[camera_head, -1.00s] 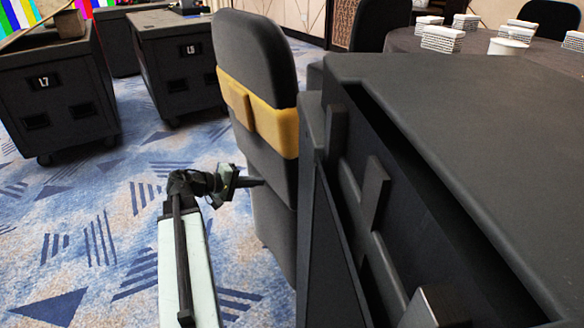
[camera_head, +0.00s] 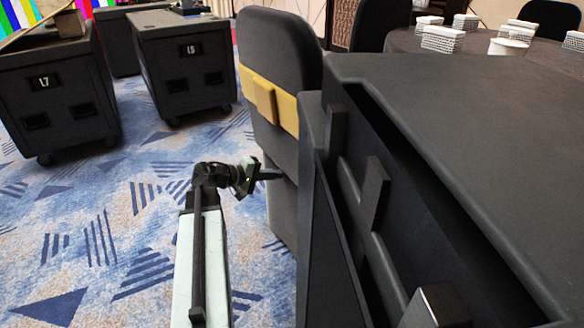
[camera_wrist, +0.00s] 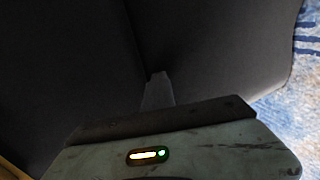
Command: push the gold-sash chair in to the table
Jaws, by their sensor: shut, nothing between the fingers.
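The gold-sash chair (camera_head: 282,50) is dark grey with a gold band (camera_head: 266,95) around its backrest. It stands upright left of a big black case, which hides its lower right part. My gripper (camera_head: 272,174) is shut and empty, with its tip at the back of the chair below the sash. In the wrist view the shut fingers (camera_wrist: 158,90) point at the dark chair surface (camera_wrist: 85,70) and seem to touch it; I cannot tell for certain. The round table (camera_head: 470,55) with a dark cloth is at the upper right, behind the case.
The large black case (camera_head: 450,110) fills the right side, close to my arm and the chair. Black wheeled cases marked L7 (camera_head: 50,100) and L5 (camera_head: 185,75) stand at the left. White boxes and cups (camera_head: 443,38) are on the table. Patterned blue carpet (camera_head: 90,230) is free at the left.

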